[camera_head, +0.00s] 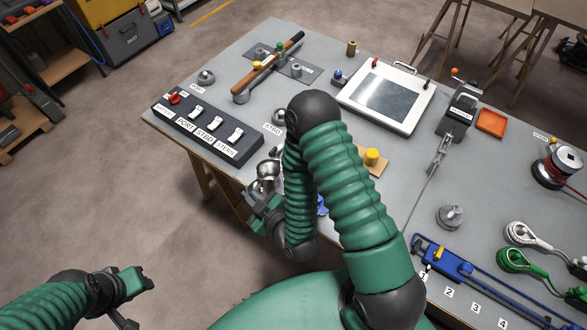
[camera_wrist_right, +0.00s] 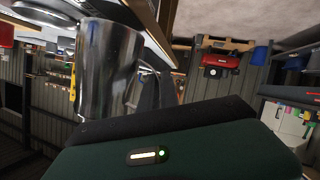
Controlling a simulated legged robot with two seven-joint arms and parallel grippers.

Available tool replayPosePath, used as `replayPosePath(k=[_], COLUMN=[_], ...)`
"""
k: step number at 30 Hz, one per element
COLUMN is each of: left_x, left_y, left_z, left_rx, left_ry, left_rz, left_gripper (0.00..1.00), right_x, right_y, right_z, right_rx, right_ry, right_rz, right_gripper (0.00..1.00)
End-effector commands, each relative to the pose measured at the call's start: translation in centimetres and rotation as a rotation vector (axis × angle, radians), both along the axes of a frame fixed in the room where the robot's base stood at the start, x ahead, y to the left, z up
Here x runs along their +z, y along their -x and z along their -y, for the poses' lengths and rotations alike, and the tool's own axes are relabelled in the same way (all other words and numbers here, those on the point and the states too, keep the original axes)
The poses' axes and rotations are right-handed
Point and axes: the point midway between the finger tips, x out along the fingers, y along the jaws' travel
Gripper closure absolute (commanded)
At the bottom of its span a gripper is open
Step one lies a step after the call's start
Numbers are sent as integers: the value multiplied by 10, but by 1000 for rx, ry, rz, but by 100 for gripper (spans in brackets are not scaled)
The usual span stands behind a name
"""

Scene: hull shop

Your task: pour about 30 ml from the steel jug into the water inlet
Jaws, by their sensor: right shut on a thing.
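The steel jug (camera_head: 268,171) is in my right gripper (camera_head: 263,196), off the table's near-left edge, just below the switch panel. Its open mouth shows in the head view. In the right wrist view the jug (camera_wrist_right: 108,70) is large, with its handle to the right; the finger contact is hidden and I cannot see the water level. I cannot pick out the water inlet; my right arm covers part of the table's middle. My left gripper (camera_head: 140,282) is empty over the floor at lower left, its jaw opening unclear.
A black switch panel (camera_head: 205,130) lies along the table's left edge, near the jug. A white framed screen (camera_head: 388,97), a yellow knob (camera_head: 372,157) on a wooden plate and a blue rail (camera_head: 455,265) lie beyond or right of my arm.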

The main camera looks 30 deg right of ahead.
Motion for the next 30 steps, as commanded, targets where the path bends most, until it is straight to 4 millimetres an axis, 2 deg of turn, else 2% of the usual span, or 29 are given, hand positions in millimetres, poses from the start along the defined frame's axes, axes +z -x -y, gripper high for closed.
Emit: replayPosePath(k=[11,30], left_x=[18,77], left_y=[0,0], left_z=[0,0], left_rx=[0,0], left_ry=[0,0], left_rz=[0,0], left_gripper=[64,64], right_x=[16,64], right_y=[-1,-7], right_z=[8,41], right_rx=[12,15], right_ry=[-81,-471], right_rz=[-18,-104], right_gripper=[100,100])
